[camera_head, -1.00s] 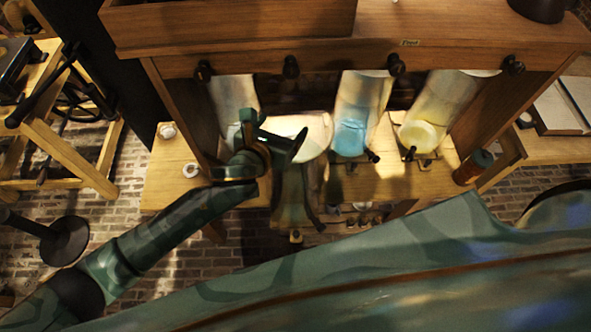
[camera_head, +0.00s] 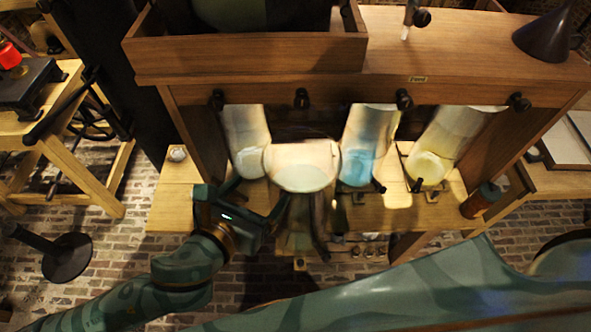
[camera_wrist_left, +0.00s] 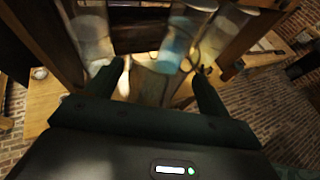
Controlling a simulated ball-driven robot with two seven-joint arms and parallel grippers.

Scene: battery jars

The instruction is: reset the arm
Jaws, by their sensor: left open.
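My left arm comes in from the lower left in the head view. Its left gripper (camera_head: 262,196) is open at the front edge of the bench, just in front of the glass jars. In the left wrist view the left gripper (camera_wrist_left: 162,80) shows two dark fingers spread apart with nothing held between them. The jars stand behind and beyond the fingertips, and I see no contact with them. My right gripper is not in view.
A brown bottle (camera_head: 480,200) stands at right. A black funnel (camera_head: 545,35) is on top.

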